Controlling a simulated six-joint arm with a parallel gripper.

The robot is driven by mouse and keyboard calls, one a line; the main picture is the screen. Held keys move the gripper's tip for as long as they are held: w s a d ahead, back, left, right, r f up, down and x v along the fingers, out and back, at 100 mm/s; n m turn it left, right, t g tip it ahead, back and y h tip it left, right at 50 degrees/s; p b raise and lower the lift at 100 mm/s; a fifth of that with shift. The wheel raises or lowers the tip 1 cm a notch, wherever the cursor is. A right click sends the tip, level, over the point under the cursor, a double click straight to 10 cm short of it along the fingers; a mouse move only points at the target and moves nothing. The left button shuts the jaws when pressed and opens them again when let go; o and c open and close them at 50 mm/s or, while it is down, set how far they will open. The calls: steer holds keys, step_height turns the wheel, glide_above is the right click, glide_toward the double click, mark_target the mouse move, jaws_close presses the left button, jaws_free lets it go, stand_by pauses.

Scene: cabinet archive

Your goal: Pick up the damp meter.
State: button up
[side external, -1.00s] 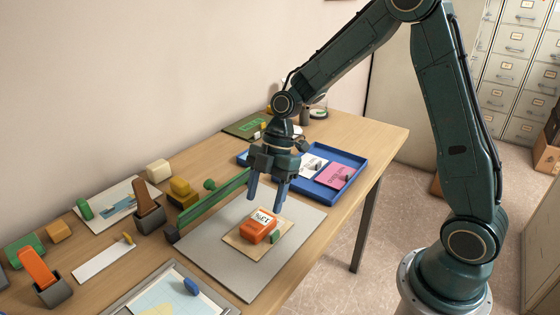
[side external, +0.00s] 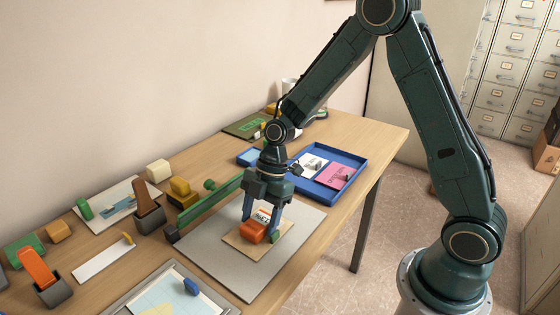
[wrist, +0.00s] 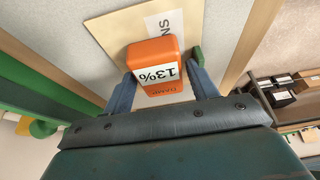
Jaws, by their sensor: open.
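The damp meter (side external: 254,231) is an orange block with a white label on top; the label reads 13% in the wrist view (wrist: 155,58). It lies on a tan card or envelope (side external: 246,249) on the grey mat. My gripper (side external: 261,226) is open and low over the meter, with one blue finger at each side of it. In the wrist view the fingertips (wrist: 161,80) stand beside the meter's near end. A small green piece (wrist: 196,56) lies right of the meter, close to the right finger. Contact cannot be told.
A green rail-like bar (side external: 207,210) runs along the mat's left edge. A blue tray (side external: 340,184) with cards stands behind, to the right. Several stamps and blocks are at the left. The mat (side external: 212,263) is clear in front.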

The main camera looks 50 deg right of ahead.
mark_target(260, 220)
stand_by(0.4)
steer(key=c, duration=0.9)
steer(key=shift+r, duration=0.2)
step_height(260, 220, up, 20)
steer(key=shift+f, duration=0.15)
stand_by(0.4)
